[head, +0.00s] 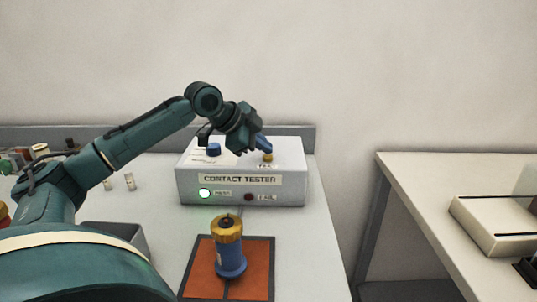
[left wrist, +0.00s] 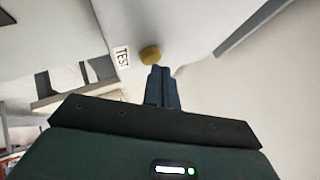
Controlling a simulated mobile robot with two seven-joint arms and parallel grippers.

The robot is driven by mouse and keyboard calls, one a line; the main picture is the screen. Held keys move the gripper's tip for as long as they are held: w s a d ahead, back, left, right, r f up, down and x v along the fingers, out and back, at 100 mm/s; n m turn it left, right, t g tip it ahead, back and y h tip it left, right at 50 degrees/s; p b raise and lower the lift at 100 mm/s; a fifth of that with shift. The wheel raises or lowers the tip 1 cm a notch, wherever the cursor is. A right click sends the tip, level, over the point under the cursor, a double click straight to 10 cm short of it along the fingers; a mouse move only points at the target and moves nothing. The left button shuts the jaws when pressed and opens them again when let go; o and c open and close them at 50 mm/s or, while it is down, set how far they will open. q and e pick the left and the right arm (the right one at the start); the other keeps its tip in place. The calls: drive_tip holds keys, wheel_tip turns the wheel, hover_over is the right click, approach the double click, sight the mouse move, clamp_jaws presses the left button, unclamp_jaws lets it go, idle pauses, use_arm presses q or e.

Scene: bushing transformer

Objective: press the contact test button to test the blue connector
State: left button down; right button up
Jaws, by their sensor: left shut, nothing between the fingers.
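The contact tester (head: 241,190) is a light grey box at the back of the table, lettered "CONTACT TESTER". Its yellow test button (head: 268,158) is on top at the right, beside a "TEST" label; the button also shows in the left wrist view (left wrist: 150,55). My left gripper (head: 265,146) is shut and empty, its tips right at the button; I cannot tell whether they touch. The left lamp (head: 204,193) glows white-green; the "FAIL" lamp (head: 248,197) is dark red. The blue connector (head: 229,250) with a yellow top stands upright on an orange mat (head: 257,284). My right gripper is not in view.
A blue knob-like part (head: 214,150) is on the tester's top left. A grey bin (head: 120,234) and small parts (head: 129,181) are on the left. A second table (head: 420,180) with a light box (head: 490,225) stands at right, across a gap.

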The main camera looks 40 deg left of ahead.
sight(263, 157)
use_arm(q)
wheel_tip(263, 157, up, 3)
drive_tip(key=p, duration=0.3)
drive_tip(key=shift+r, duration=0.2)
drive_tip(key=shift+r+p, duration=0.75)
drive_tip(key=shift+p, duration=0.25)
drive_tip(key=shift+r+p, duration=0.4)
drive_tip(key=shift+r, duration=0.15)
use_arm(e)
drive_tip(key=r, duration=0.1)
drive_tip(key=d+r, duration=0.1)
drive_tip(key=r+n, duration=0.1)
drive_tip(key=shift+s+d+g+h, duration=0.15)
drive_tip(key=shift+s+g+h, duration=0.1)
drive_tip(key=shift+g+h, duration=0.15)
